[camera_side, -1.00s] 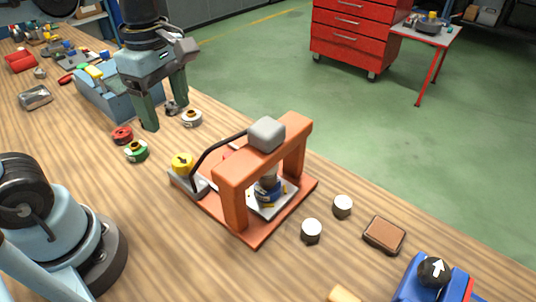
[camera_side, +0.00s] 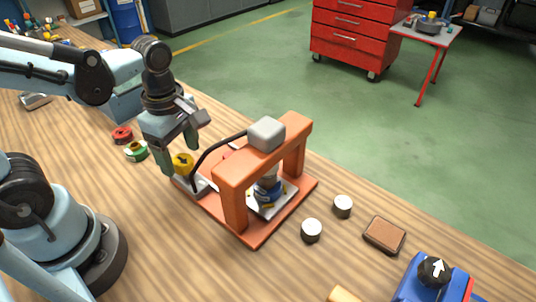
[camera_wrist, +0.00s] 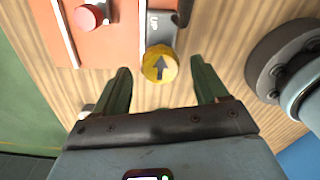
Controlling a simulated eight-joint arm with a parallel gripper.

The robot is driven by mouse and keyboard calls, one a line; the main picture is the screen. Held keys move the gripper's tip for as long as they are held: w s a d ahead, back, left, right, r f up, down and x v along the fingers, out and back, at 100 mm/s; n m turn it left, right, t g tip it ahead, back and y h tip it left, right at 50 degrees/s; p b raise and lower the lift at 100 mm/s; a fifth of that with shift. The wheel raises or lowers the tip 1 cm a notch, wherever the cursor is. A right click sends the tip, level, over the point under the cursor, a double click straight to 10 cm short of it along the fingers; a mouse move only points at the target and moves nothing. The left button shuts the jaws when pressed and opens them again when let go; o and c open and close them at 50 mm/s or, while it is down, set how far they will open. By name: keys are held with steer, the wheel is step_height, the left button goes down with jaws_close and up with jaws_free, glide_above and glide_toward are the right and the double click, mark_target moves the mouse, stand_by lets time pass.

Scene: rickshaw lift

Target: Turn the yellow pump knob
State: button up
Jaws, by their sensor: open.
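The yellow pump knob (camera_side: 182,160) sits on a grey block at the left corner of the orange press base (camera_side: 260,236). A dark arrow marks its top. In the wrist view the green fingers of my gripper (camera_wrist: 160,68) stand apart on either side, with no contact visible.
The orange press frame (camera_side: 232,172) and a black hose (camera_side: 207,158) stand close to the right of the knob. A red ring (camera_side: 122,135) and a green ring (camera_side: 136,151) lie to the left. White cylinders (camera_side: 311,230) and a brown pad (camera_side: 384,235) lie at the right.

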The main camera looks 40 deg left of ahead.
steer(key=shift+f, duration=0.55)
steer(key=c, duration=1.1)
steer(key=shift+o, duration=0.2)
